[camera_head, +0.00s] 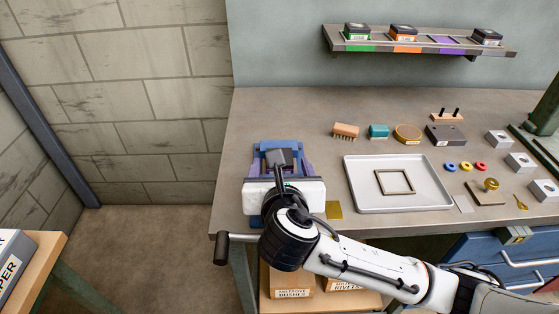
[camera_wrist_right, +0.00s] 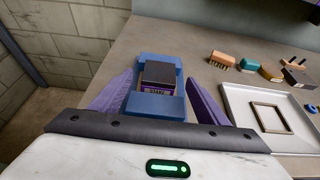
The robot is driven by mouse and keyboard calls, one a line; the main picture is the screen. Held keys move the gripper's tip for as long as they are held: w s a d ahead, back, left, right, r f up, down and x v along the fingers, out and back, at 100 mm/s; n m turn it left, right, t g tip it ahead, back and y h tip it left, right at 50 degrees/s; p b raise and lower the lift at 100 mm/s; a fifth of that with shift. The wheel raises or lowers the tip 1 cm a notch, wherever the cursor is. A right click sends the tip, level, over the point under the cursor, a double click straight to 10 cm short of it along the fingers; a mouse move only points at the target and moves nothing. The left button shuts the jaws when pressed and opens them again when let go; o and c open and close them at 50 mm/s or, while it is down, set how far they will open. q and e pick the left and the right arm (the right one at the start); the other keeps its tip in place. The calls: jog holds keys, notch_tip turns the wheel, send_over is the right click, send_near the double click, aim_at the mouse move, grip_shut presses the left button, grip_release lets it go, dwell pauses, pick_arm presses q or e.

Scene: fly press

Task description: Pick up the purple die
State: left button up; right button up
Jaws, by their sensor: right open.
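The purple die (camera_wrist_right: 158,76) is a dark-topped block with a purple band and a pale label on its front. It sits in a blue holder (camera_wrist_right: 158,106) at the left of the bench; its dark top also shows in the head view (camera_head: 279,157). My right gripper (camera_wrist_right: 161,82) is open, with one purple finger on each side of the holder and die. Gaps show between the fingers and the holder. In the head view my right gripper (camera_head: 283,163) and wrist hide the front of the holder. My left gripper is not in view.
A wall shelf (camera_head: 345,46) carries several dies and a bare purple-marked slot (camera_head: 445,41). A grey tray (camera_head: 352,190) with a square frame lies right of the holder. A brush (camera_head: 345,131), tins and small parts stand farther right. The bench's left edge is close to the holder.

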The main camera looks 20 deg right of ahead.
aim_at(288, 152)
jog(key=x, duration=0.3)
jog(key=shift+w+d, duration=0.1)
jog(key=shift+w, duration=0.3)
jog(key=shift+f, duration=0.1)
jog(key=c, duration=1.7)
jog(key=shift+r, duration=0.25)
grip_shut()
